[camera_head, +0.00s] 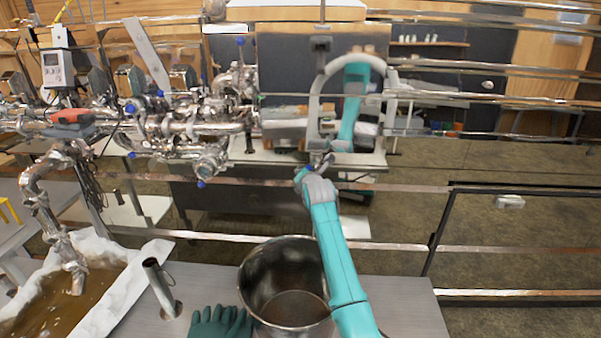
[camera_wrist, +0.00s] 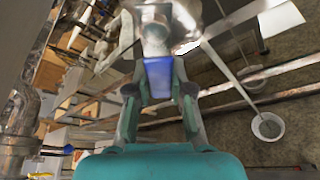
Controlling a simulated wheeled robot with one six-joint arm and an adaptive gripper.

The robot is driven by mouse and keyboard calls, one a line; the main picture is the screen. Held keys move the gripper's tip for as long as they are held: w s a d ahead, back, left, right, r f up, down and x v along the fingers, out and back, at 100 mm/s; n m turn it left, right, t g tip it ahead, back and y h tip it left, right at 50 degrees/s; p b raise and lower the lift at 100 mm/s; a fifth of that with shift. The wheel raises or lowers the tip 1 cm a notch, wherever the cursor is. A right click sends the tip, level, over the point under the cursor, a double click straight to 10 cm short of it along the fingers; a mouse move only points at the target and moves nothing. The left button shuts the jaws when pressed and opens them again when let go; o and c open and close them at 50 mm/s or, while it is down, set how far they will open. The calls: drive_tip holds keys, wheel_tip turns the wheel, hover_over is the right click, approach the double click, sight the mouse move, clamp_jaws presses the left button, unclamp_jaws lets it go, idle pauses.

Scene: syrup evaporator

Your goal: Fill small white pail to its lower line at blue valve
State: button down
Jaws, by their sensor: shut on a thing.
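My gripper (camera_wrist: 160,88) is in the wrist view, its two dark fingers shut on a blue handle (camera_wrist: 158,76). The handle joins a shiny metal fitting (camera_wrist: 155,38) just beyond the fingertips. I cannot make out the gripper clearly in the head view. A small white round vessel (camera_wrist: 268,126), which looks like the pail, is at the right of the wrist view, well apart from my gripper. Its inside looks grey; I cannot tell its level or any line. I see no clear stream of liquid.
Steel pipes with several blue handles (camera_head: 201,183) run across the left and middle. A large steel pot (camera_head: 287,290) and dark green gloves (camera_head: 220,323) are on the front table. A white-lined basin of brown liquid (camera_head: 120,290) is at left. Metal rails (camera_head: 530,249) cross the right.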

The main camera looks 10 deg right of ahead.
drive_tip(key=shift+d+f+n, duration=0.1)
drive_tip(key=shift+d+n, duration=0.05)
drive_tip(key=shift+n, duration=0.15)
idle(0.4)
drive_tip(key=c, duration=1)
unclamp_jaws()
drive_tip(key=shift+s, duration=0.15)
drive_tip(key=v, duration=1.1)
drive_tip(key=shift+s+r, duration=0.2)
drive_tip(key=shift+s, duration=0.15)
